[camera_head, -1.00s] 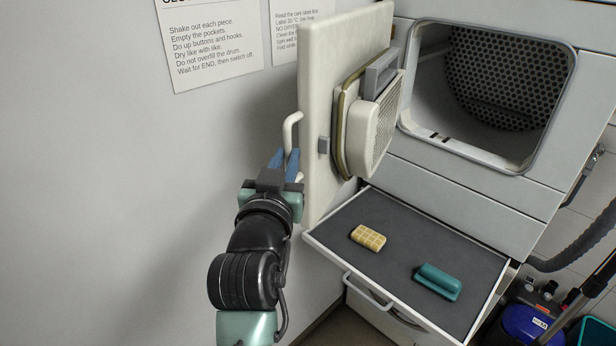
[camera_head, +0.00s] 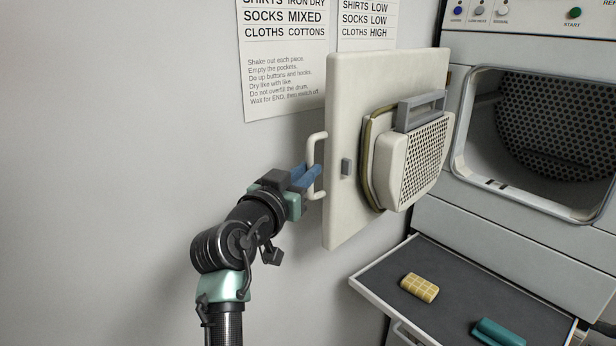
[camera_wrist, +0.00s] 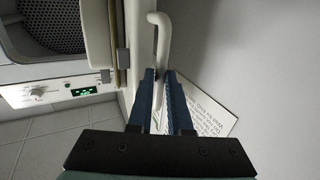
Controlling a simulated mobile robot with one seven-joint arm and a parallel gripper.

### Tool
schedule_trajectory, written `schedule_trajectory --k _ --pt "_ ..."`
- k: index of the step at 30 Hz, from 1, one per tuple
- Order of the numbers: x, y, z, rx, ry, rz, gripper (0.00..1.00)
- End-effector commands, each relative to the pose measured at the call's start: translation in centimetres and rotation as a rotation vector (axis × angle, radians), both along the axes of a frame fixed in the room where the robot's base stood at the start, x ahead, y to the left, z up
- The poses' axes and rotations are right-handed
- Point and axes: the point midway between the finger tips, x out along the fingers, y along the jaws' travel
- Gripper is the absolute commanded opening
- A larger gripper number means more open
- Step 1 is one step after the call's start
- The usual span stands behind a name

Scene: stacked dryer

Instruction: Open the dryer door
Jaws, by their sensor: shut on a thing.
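The dryer door (camera_head: 345,110) is a cream panel hinged at its right edge, standing wide open beside the drum opening (camera_head: 550,130). Its inner side faces my head camera and carries a raised pad with a grille. The white door handle (camera_head: 310,150) is on the door's far left edge. My gripper (camera_head: 312,178) is shut on this handle, with its blue fingers around the bar. In the wrist view the handle (camera_wrist: 163,30) runs down between the fingertips of my gripper (camera_wrist: 162,74).
A pull-out shelf (camera_head: 385,280) below the drum holds a yellow sponge (camera_head: 420,287) and a teal brush (camera_head: 498,332). The wall on the left is close to the door and carries printed notices (camera_head: 284,60). The control panel (camera_head: 530,15) is above the drum.

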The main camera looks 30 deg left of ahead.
Motion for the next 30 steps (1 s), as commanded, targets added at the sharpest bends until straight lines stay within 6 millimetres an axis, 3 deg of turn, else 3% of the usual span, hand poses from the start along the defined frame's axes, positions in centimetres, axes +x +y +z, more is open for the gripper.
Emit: schedule_trajectory --k 6,7,12,23,30 --pt "-0.1 0.2 -0.1 -0.003 0.002 0.003 0.00" --pt "-0.1 0.2 -0.1 -0.003 0.002 0.003 0.19" --pt "-0.1 0.1 -0.1 -0.002 0.003 0.002 0.47" --pt "-0.3 -0.1 -0.2 -0.001 0.003 0.001 0.47" --pt "-3.3 -0.5 -0.4 0.001 0.001 0.003 0.47"
